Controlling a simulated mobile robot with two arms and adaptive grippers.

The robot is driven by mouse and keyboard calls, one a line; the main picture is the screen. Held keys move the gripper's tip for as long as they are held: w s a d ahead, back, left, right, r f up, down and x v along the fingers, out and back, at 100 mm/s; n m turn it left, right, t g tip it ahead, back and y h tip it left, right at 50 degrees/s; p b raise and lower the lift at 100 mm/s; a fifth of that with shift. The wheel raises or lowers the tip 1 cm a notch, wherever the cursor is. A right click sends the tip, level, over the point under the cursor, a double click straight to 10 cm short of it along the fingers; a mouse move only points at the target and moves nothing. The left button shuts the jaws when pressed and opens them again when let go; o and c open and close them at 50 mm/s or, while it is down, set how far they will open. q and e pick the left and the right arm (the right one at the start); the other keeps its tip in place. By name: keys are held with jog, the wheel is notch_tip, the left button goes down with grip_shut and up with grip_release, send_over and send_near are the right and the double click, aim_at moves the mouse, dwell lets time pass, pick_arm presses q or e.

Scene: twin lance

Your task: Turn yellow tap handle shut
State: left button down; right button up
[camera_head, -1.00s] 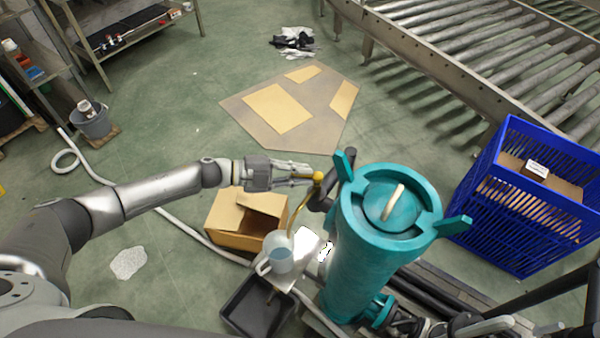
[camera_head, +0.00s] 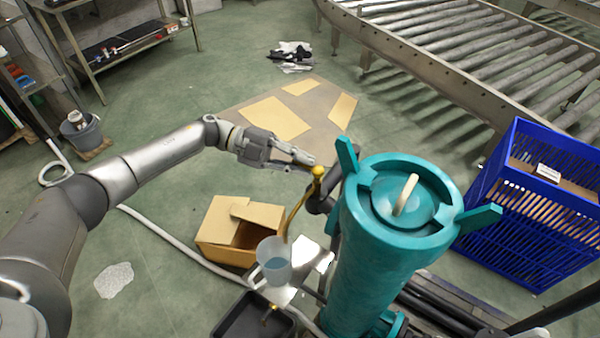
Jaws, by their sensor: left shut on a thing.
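The yellow tap handle (camera_head: 301,205) is a slim, slightly curved yellow bar with a round knob at its upper end. It stands at the left side of the teal cylinder (camera_head: 375,270) and slants down to the left, towards a clear jug. My left gripper (camera_head: 314,167) comes in from the left with its fingers at the knob. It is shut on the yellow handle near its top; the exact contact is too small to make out. The jug (camera_head: 274,264) holds bluish water and stands upright below the handle's lower end. My right gripper is not in view.
A cardboard box (camera_head: 215,222) stands open left of the jug. A black tray (camera_head: 228,325) lies below it. A blue crate (camera_head: 500,225) stands at the right, a roller conveyor (camera_head: 470,60) behind. A pale hose (camera_head: 170,237) crosses the floor. The floor at the left is mostly clear.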

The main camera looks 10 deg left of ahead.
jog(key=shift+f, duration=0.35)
pick_arm(q)
jog(key=c, duration=1.5)
grip_release()
jog(key=v, duration=1.2)
jog(key=shift+w, duration=0.1)
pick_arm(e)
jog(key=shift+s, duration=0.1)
